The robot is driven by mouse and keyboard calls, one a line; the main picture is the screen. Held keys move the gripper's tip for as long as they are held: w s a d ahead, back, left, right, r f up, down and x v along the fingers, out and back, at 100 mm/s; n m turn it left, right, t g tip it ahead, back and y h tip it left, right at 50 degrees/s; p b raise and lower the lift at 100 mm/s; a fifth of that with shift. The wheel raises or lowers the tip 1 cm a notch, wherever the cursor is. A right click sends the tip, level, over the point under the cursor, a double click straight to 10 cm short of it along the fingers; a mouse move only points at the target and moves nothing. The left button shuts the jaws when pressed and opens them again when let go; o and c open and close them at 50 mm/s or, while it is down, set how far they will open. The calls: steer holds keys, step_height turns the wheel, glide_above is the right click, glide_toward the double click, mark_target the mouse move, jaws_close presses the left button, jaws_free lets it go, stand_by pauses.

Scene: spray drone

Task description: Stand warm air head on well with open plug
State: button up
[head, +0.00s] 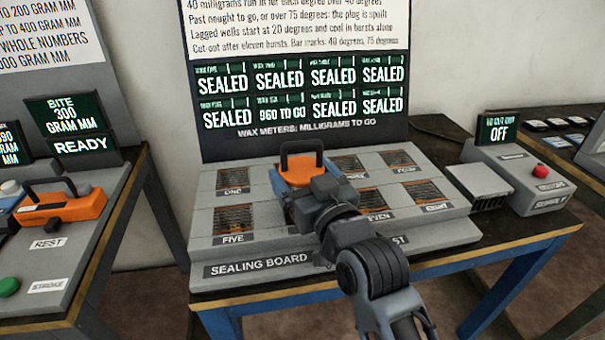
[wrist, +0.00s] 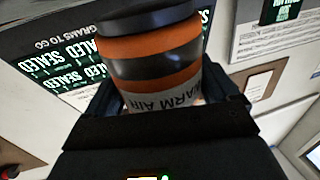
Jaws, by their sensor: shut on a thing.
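The warm air head (wrist: 150,75) is an orange, grey and black cylinder lettered WARM AIR, held between my gripper's jaws in the wrist view. In the head view its orange part (head: 300,173) shows beyond my gripper (head: 308,198), with a black loop above it. My gripper is shut on it over the sealing board (head: 210,247), around the column of wells two and six. My gripper and the head hide well six. I cannot tell whether the head touches the board. On the wax meters (head: 315,95), the second one in the lower row reads 960 TO GO; the others read SEALED.
Wells one (head: 233,180), five (head: 233,218) and eight (head: 422,190) show striped orange-brown openings. At right stand a grey vented box (head: 478,187) and a control box (head: 515,180) with a red button and a display reading OFF. An orange tool (head: 62,208) lies on the left table.

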steer(key=shift+f+b, duration=0.3)
steer(key=shift+b, duration=0.05)
steer(key=shift+f, duration=0.2)
steer(key=o, duration=1.2)
steer(key=shift+f, duration=0.25)
steer(key=shift+r+p, duration=0.3)
steer(key=shift+r, duration=0.15)
steer(key=v, duration=0.4)
steer(key=b+v, duration=0.1)
steer(key=v, duration=0.3)
steer(key=b+v, duration=0.1)
steer(key=v, duration=0.3)
steer(key=shift+r, duration=0.4)
